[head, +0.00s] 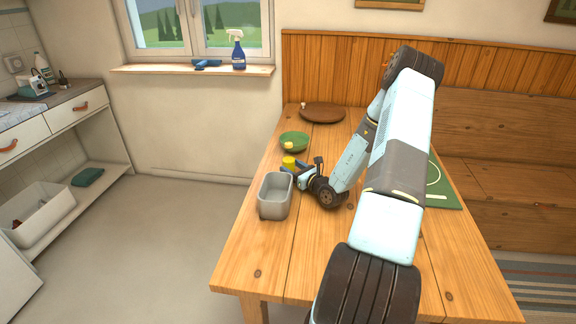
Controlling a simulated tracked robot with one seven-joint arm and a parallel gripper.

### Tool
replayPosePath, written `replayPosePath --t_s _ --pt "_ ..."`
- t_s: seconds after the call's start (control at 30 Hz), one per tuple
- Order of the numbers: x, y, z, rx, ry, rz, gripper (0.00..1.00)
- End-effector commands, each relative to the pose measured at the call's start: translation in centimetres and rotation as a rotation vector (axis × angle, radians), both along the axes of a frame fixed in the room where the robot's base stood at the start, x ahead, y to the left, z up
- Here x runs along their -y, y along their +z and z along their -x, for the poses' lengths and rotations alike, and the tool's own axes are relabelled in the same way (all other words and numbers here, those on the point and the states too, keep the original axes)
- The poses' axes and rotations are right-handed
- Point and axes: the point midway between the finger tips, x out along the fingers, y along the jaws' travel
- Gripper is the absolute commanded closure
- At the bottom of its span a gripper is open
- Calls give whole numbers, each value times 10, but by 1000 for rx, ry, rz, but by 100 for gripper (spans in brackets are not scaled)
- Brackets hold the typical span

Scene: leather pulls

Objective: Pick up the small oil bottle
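My gripper (292,170) is low over the wooden table, beside a grey metal bin. A small yellow object (289,161) stands just behind its fingers; I cannot tell whether they touch it or how far apart they are. No bottle on the table can be clearly made out as the small oil bottle. A small dark bottle-like item (62,79) stands on the counter at the left, too small to identify. My arm hides part of the table's middle and right.
The wooden table (250,265) holds the grey bin (275,207), a green bowl (294,138) with something yellow, a round brown board (323,112) and a green mat (441,190). A blue spray bottle (238,52) stands on the windowsill. The table's front left is clear.

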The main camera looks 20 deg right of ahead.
Motion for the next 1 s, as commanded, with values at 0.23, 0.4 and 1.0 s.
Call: replayPosePath --t_s 0.23,0.4,1.0 --pt "0 0 0 0 0 0 60" --pt "0 0 0 0 0 1 76" --pt "1 18 0 3 -1 3 87"
